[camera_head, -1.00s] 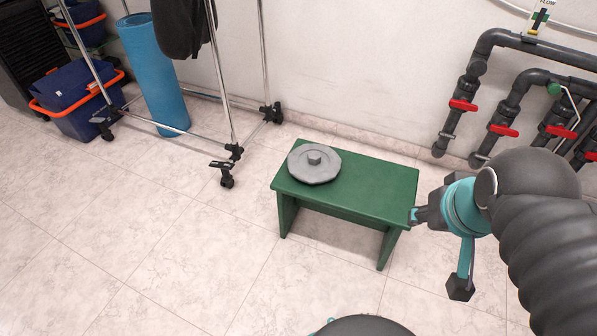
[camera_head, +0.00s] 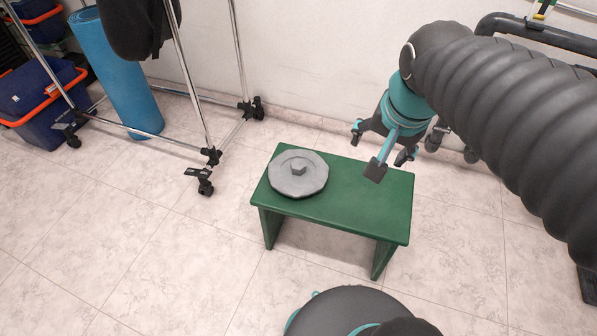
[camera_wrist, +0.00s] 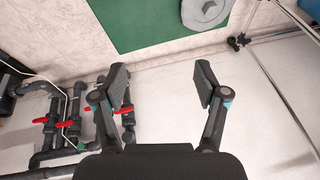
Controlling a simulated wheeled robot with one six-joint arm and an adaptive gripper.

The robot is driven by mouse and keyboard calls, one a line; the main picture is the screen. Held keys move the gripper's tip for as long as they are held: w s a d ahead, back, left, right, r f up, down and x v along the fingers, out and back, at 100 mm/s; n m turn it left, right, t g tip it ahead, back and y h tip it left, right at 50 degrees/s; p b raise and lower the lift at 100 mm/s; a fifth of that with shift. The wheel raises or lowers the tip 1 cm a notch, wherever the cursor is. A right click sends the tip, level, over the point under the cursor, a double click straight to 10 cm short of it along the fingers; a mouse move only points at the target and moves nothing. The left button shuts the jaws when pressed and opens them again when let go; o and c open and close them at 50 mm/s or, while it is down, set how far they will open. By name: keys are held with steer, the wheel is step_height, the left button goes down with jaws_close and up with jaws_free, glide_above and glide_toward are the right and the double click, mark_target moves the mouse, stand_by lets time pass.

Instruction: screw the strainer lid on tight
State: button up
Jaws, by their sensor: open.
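The grey strainer lid (camera_head: 298,173), a many-sided disc with a raised knob in its middle, lies flat on the left part of a green stool (camera_head: 350,205). In the wrist view, part of the lid (camera_wrist: 207,10) shows at the top edge, on the green stool top (camera_wrist: 150,25). My gripper (camera_head: 381,146) is open, its fingers spread and empty. It is over the back right of the stool, to the right of the lid and apart from it. In the wrist view, bare wall shows between its fingers (camera_wrist: 161,82). The strainer housing is not in view.
Dark pipes with red valve handles (camera_wrist: 125,109) run along the wall. A metal rack on wheels (camera_head: 208,157), a rolled blue mat (camera_head: 120,75) and blue bins (camera_head: 42,95) stand at the left. The tiled floor in front of the stool is clear.

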steer(key=w+a+f+m+g+b, duration=0.1)
steer(key=w+a+f+m, duration=0.25)
steer(key=w, duration=0.25)
steer(key=w+a+f+m+g+b, duration=0.1)
steer(key=w+a+f+m+b, duration=0.15)
steer(key=w+m, duration=0.3)
steer(key=m+g+b, duration=0.2)
steer(key=m, duration=0.5)
glide_above(298, 164)
step_height(298, 164, down, 10)
steer(key=f, duration=0.8)
steer(key=shift+s+d+b, duration=0.1)
steer(key=shift+s+b, duration=0.2)
steer(key=shift+b, duration=0.1)
steer(key=shift+w+f+b, duration=0.2)
steer(key=shift+f+b, duration=0.1)
steer(key=shift+f, duration=1.15)
steer(key=shift+w+f+b, duration=0.15)
steer(key=shift+f+b, duration=0.1)
steer(key=shift+f, duration=1.15)
jaws_close()
